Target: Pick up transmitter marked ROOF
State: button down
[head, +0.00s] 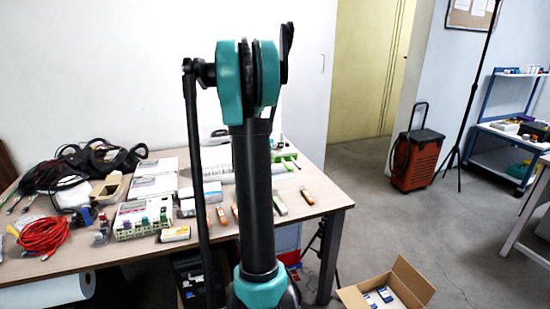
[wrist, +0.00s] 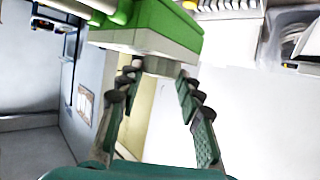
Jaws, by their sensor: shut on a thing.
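In the wrist view my gripper (wrist: 161,70) has its two fingers closed on a small grey block (wrist: 162,66). A green-and-white box (wrist: 147,36) is right behind or against that block. I cannot tell whether the two are one thing. No ROOF marking is readable, so I cannot tell which thing is that transmitter. In the head view my arm hides the gripper.
The table (head: 130,250) holds black cables (head: 85,165), a red cable coil (head: 43,233) and a white unit with coloured connectors (head: 143,219). An open carton (head: 405,285) stands on the floor at right. An orange case (head: 415,160) stands farther back, with clear floor between.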

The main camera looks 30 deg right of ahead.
jog(key=shift+r, duration=1.25)
jog(key=shift+c, duration=2.3)
grip_release()
